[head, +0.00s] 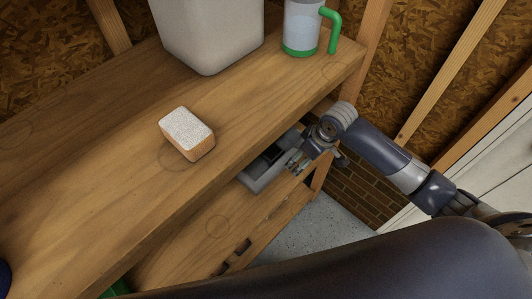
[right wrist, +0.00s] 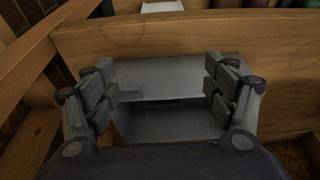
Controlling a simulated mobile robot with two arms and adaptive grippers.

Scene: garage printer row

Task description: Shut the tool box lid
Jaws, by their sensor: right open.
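The grey tool box (head: 262,178) sits on the lower shelf, partly hidden under the upper board in the head view. A dark area shows in its top, so it looks open there. In the right wrist view the tool box (right wrist: 170,124) lies between and beyond the fingers, with a flat grey panel above a darker recess; I cannot tell the lid's exact angle. My right gripper (head: 297,161) is open at the right end of the box; its spread fingers (right wrist: 165,92) also show in the right wrist view, with nothing held. My left gripper is not in view.
The board overhangs the box. A wooden post (head: 372,45) stands at the right. The lower shelf's front (head: 200,235) is mostly clear.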

